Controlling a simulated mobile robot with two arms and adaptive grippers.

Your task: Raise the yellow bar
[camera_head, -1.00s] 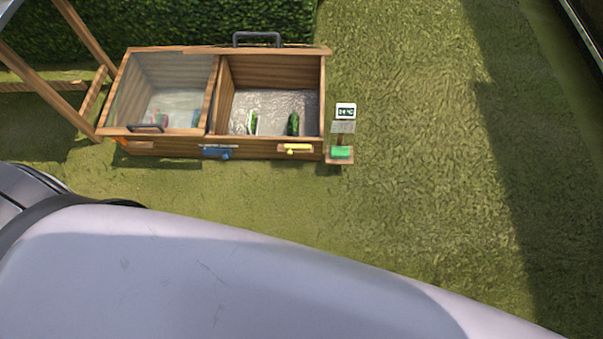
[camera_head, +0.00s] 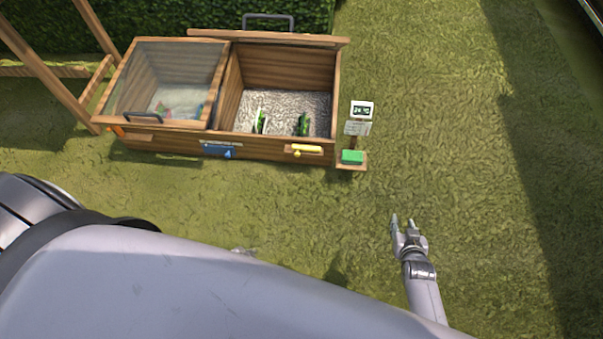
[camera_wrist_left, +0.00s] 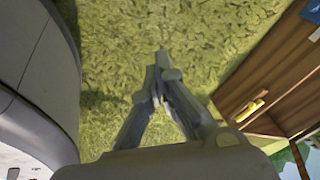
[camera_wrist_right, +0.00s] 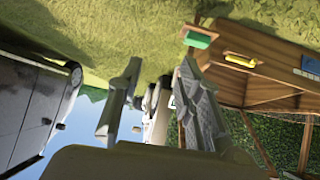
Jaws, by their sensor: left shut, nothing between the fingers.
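The yellow bar (camera_head: 306,150) is a short handle on the front of the wooden box, below its right compartment. It also shows in the left wrist view (camera_wrist_left: 250,111) and the right wrist view (camera_wrist_right: 240,62). My right gripper (camera_head: 402,217) is open and empty over the grass, to the right of and nearer than the box. Its spread fingers fill the middle of the right wrist view (camera_wrist_right: 155,75). My left gripper (camera_wrist_left: 160,58) is shut and empty over grass, apart from the bar. In the head view my own body mostly hides it.
The wooden box (camera_head: 180,146) has a glass-covered left compartment and an open right one with small green plants (camera_head: 303,124). Grass in front is clear.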

